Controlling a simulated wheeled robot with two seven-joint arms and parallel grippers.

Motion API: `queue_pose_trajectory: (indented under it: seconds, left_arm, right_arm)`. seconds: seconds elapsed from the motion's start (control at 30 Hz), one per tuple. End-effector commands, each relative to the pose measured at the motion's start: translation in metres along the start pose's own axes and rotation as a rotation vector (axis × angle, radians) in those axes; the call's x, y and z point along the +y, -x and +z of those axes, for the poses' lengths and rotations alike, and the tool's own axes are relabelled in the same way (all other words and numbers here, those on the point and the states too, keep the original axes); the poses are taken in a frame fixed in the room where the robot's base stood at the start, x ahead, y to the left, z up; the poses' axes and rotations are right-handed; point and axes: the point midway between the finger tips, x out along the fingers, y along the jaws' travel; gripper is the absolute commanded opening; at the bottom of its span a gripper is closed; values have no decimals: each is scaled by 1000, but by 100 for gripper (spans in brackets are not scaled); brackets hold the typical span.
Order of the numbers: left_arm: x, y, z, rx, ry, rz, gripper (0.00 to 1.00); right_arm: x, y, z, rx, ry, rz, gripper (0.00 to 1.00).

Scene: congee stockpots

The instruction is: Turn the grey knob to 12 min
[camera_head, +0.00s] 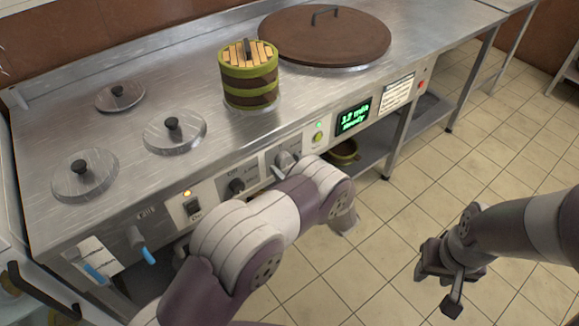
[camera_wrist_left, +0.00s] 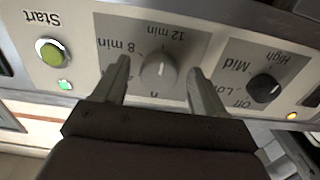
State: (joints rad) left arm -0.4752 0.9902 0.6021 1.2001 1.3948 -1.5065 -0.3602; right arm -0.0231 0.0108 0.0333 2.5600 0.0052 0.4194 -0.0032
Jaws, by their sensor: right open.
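The grey knob (camera_wrist_left: 158,70) sits on a grey panel marked 8 min and 12 min, seen upside down in the left wrist view. A light line on the knob points roughly toward the 12 min label. My left gripper (camera_wrist_left: 158,78) is open, with one finger on each side of the knob and visible gaps. In the head view the knob (camera_head: 284,159) is partly hidden by my left gripper (camera_head: 287,169). The green display (camera_head: 354,117) reads "12 min Ready". My right gripper (camera_head: 447,277) is open and empty over the floor at right.
A black knob (camera_wrist_left: 264,88) marked Off, Low, Mid, High is beside the grey knob. A green Start button (camera_wrist_left: 51,52) is on its other side. A banded wooden bucket (camera_head: 249,82) stands on the counter (camera_head: 215,150) above the panel.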

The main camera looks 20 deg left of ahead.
Motion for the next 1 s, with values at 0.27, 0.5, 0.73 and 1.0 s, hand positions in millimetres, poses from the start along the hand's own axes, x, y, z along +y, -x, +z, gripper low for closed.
queue_pose_trajectory:
  seconds: [0.27,0.5,0.73,1.0]
  left_arm:
    - [2,47,-2,1,0,7,71]
    - [0,107,-1,0,-1,4,71]
    - [0,127,0,0,0,0,71]
    - [0,127,0,0,0,0,71]
  right_arm:
    - [0,9,-1,0,0,0,43]
    - [0,14,-2,0,0,0,43]
    - [0,14,-2,0,0,0,43]
    - [0,14,-2,0,0,0,43]
